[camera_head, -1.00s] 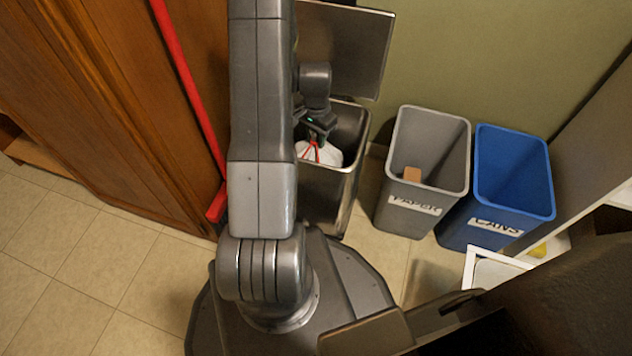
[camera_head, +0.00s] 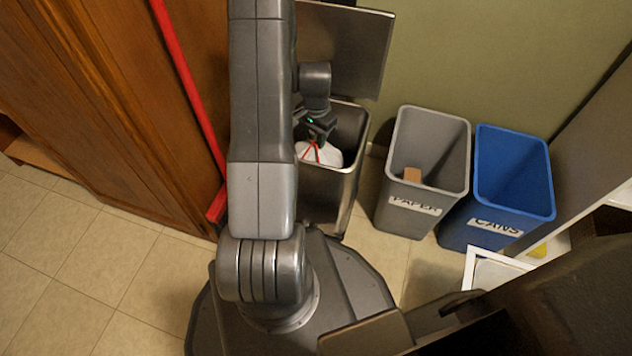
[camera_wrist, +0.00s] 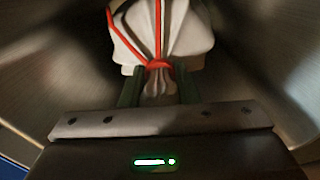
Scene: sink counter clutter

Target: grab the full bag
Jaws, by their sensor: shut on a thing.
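The full bag (camera_head: 325,153) is white with red ties and sits inside the metal bin (camera_head: 329,187), partly hidden by my arm and the bin wall. In the wrist view the bag (camera_wrist: 185,32) bulges beyond the fingers, with its red ties drawn together at a gathered neck. My gripper (camera_wrist: 159,88) is shut on that neck, one finger on each side of it. In the head view my gripper (camera_head: 318,138) points down into the bin's opening.
The bin's raised lid (camera_head: 345,50) stands behind my arm. To the right are a grey PAPER bin (camera_head: 420,150) holding a brown item and a blue CANS bin (camera_head: 512,180). A red pole (camera_head: 190,90) leans by the wooden cabinet (camera_head: 100,100). Tiled floor is clear at left.

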